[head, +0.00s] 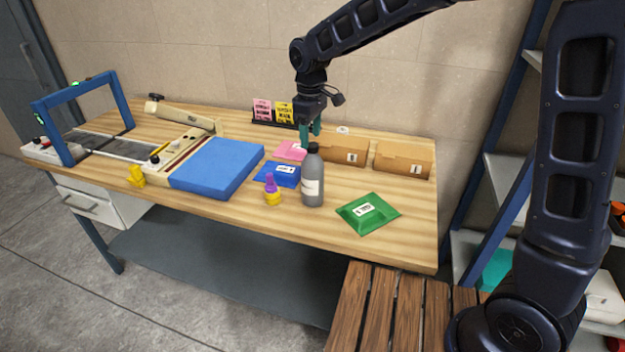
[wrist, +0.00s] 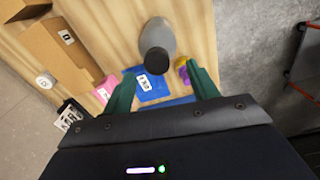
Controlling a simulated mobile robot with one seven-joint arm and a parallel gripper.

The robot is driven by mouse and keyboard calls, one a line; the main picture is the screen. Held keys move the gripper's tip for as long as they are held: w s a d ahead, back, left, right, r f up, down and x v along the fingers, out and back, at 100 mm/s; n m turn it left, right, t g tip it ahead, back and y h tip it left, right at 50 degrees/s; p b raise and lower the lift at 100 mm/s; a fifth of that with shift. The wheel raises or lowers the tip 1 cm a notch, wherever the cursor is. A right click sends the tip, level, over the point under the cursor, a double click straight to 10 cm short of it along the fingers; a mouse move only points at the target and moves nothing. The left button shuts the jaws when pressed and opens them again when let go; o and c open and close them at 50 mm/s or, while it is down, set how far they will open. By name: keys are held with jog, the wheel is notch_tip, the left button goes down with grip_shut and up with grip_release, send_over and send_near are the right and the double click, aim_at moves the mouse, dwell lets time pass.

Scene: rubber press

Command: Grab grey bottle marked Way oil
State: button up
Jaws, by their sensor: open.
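The grey bottle (head: 313,182) with a dark cap and a white label stands upright on the wooden workbench (head: 300,222). The label text is too small to read. My gripper (head: 311,132) is above and just behind the bottle's cap in the head view, fingers pointing down. In the wrist view the bottle (wrist: 158,38) shows from above, its black cap toward me, ahead of and between the two green fingers of my open gripper (wrist: 162,88). Nothing is held between the fingers.
Close by lie a blue packet (head: 284,177), a pink packet (head: 290,150), a yellow and purple item (head: 271,190) and a green packet (head: 368,212). Cardboard boxes (head: 403,158) stand behind. A blue block (head: 217,167) lies left. Wooden slats (head: 390,305) are in front.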

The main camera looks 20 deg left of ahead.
aim_at(312, 144)
jog(key=shift+w+d+f, duration=0.1)
jog(key=shift+f, duration=1.05)
jog(key=shift+w+d+f, duration=0.1)
jog(key=shift+f, duration=1.05)
grip_shut()
